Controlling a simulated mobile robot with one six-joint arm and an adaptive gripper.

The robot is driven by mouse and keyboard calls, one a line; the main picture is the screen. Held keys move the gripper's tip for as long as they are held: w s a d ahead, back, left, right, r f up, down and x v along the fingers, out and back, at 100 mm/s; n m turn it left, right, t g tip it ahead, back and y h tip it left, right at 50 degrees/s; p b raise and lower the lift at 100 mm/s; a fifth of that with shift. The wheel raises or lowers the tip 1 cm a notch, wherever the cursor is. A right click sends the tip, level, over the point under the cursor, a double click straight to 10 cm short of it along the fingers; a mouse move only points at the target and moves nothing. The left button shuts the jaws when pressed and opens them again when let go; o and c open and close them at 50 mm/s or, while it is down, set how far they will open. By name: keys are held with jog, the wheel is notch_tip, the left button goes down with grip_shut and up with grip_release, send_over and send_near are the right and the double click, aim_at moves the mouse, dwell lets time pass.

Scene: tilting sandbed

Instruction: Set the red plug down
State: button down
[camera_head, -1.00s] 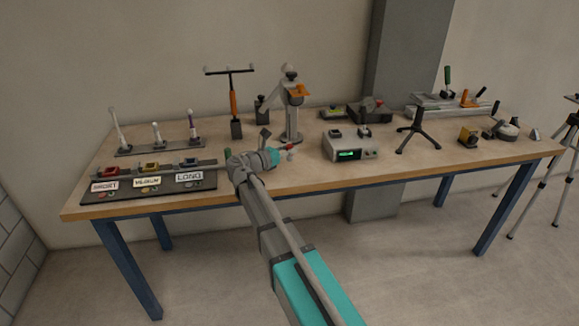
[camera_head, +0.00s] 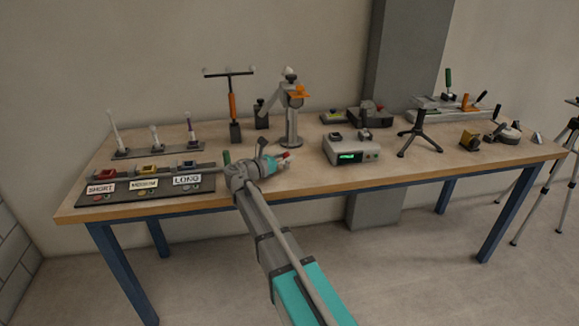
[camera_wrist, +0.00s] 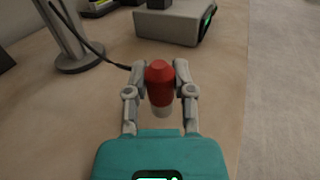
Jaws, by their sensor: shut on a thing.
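The red plug (camera_wrist: 160,84) has a red top and a paler lower end. In the wrist view it stands between the two fingers of my gripper (camera_wrist: 160,92), which is shut on it. In the head view the red plug (camera_head: 284,155) is a small red spot beside my gripper (camera_head: 280,158), over the front middle of the wooden table (camera_head: 330,176). Whether the plug's lower end touches the table I cannot tell.
A grey box with a green display (camera_head: 358,148) stands to the right. A post stand with an orange clamp (camera_head: 292,125) is behind. A dark tray labelled SHORT, MEDIUM and LONG (camera_head: 120,193) lies left. Bare tabletop lies right of my gripper.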

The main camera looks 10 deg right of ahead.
jog(key=shift+f+b, duration=0.7)
jog(key=shift+f, duration=0.35)
jog(key=shift+f, duration=0.15)
jog(key=shift+c, duration=2.3)
grip_release()
jog(key=shift+r, duration=0.25)
jog(key=v, duration=1.2)
jog(key=shift+f, duration=0.1)
